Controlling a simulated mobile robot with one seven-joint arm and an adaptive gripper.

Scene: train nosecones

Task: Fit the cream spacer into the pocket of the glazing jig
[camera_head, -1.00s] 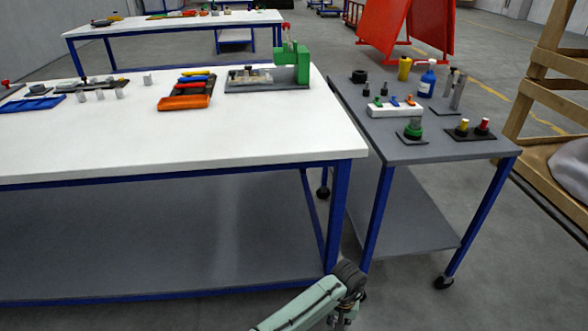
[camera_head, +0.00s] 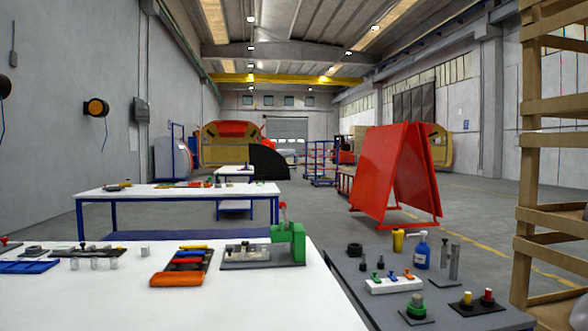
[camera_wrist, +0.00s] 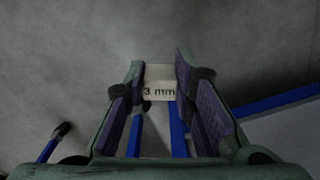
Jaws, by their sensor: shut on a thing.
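In the wrist view my gripper (camera_wrist: 159,95) is shut on a small cream spacer (camera_wrist: 160,74), which shows black "3 mm" lettering and sits between the two purple-padded fingers. Behind it are grey floor and blue table legs. In the head view my gripper is out of sight. No part in the head view is clearly marked as the glazing jig. A dark plate with metal parts (camera_head: 240,262) and a green clamp-like device (camera_head: 290,244) stands at the right of the white table; its pocket cannot be made out.
A grey cart (camera_head: 350,285) at right carries a blue bottle, a yellow container and a white block. The white table's front is bare.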

